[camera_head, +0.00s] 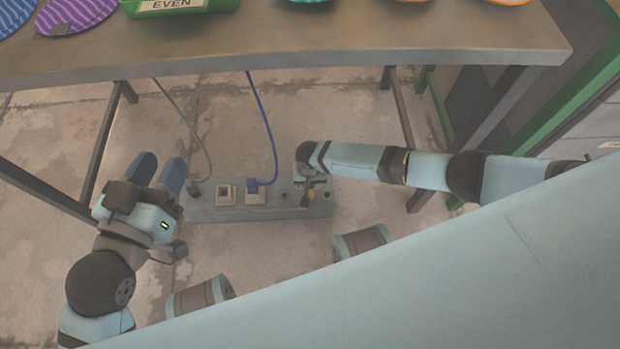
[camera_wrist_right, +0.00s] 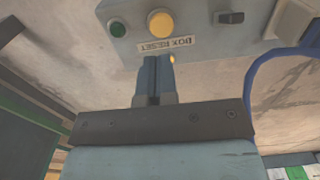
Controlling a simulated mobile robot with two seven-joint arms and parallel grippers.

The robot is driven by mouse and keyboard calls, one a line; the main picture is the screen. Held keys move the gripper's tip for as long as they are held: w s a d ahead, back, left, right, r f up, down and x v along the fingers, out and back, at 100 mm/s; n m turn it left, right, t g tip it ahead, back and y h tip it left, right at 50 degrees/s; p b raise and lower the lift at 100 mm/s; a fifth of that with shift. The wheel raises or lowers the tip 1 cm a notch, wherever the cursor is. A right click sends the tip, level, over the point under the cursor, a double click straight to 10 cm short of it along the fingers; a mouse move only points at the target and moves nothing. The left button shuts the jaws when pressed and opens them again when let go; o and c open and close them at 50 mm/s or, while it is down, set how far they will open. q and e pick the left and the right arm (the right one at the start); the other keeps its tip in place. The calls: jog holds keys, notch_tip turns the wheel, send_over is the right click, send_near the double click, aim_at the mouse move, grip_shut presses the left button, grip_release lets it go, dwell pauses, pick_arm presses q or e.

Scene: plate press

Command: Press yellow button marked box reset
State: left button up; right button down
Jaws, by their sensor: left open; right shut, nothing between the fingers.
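The yellow button (camera_wrist_right: 160,25) is round and sits on a grey control box (camera_wrist_right: 199,31) in the right wrist view. Below it is a "BOX RESET" label (camera_wrist_right: 166,45), which reads upside down. My right gripper (camera_wrist_right: 157,60) is shut and empty. Its tips lie just below the label in that picture, apart from the button; I cannot tell their height above the box. In the head view my right wrist hangs over the right end of the control box (camera_head: 230,212) and hides part of it. My left gripper (camera_head: 158,168) is open and empty, left of the box.
A green button (camera_wrist_right: 117,29) and a black switch (camera_wrist_right: 230,17) flank the yellow button. Grey and blue cables (camera_head: 265,120) run from sockets on the box up toward the table (camera_head: 300,62). The table holds striped plates (camera_head: 72,14) and a green "EVEN" bin (camera_head: 180,6).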

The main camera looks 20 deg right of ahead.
aim_at(310, 193)
notch_tip(310, 193, down, 5)
jog(key=b, duration=0.2)
jog(key=shift+f+b, duration=0.1)
jog(key=shift+b, duration=0.3)
jog(key=shift+f+b, duration=0.35)
jog(key=shift+f, duration=0.15)
pick_arm(q)
jog(key=w+m, duration=0.1)
jog(key=w+a+m+t, duration=0.1)
jog(key=m, duration=0.1)
jog(key=shift+a+r+t+h, duration=0.15)
jog(key=shift+r+t+h, duration=0.15)
jog(key=shift+r+h, duration=0.1)
